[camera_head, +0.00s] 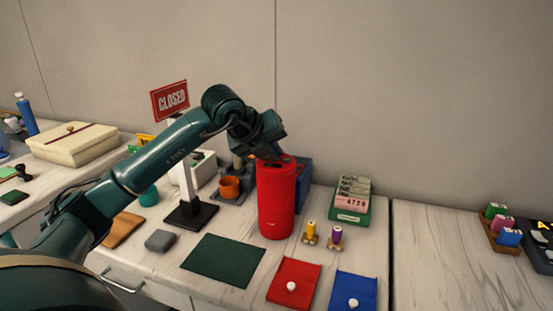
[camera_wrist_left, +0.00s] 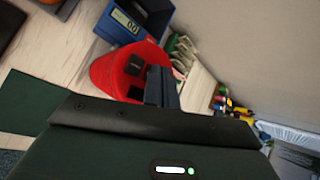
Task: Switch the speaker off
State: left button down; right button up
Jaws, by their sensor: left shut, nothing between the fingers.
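The speaker (camera_head: 277,205) is a red upright cylinder standing on the white counter. My left gripper (camera_head: 272,154) is shut and empty, pointing down at the top of the speaker. In the left wrist view, the red top of the speaker (camera_wrist_left: 104,72) shows dark buttons (camera_wrist_left: 135,65) on it. The shut fingers (camera_wrist_left: 158,80) lie over the button area and hide part of it. I cannot tell whether the fingertips touch a button. My right gripper is in neither view.
A blue box (camera_head: 304,185) stands close behind the speaker. A green card tray (camera_head: 348,216) is to its right, and yellow and purple pegs (camera_head: 336,235) are in front of that. A sign on a black base (camera_head: 190,215) stands left. A dark green mat (camera_head: 224,260) lies in front.

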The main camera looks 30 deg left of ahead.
aim_at(274, 162)
pick_arm(q)
jog(key=shift+r+p, duration=0.5)
jog(key=shift+r, duration=0.25)
jog(key=shift+r+p, duration=1.9)
jog(key=shift+r, duration=0.65)
jog(key=shift+d+f, duration=0.1)
jog(key=shift+f, duration=0.05)
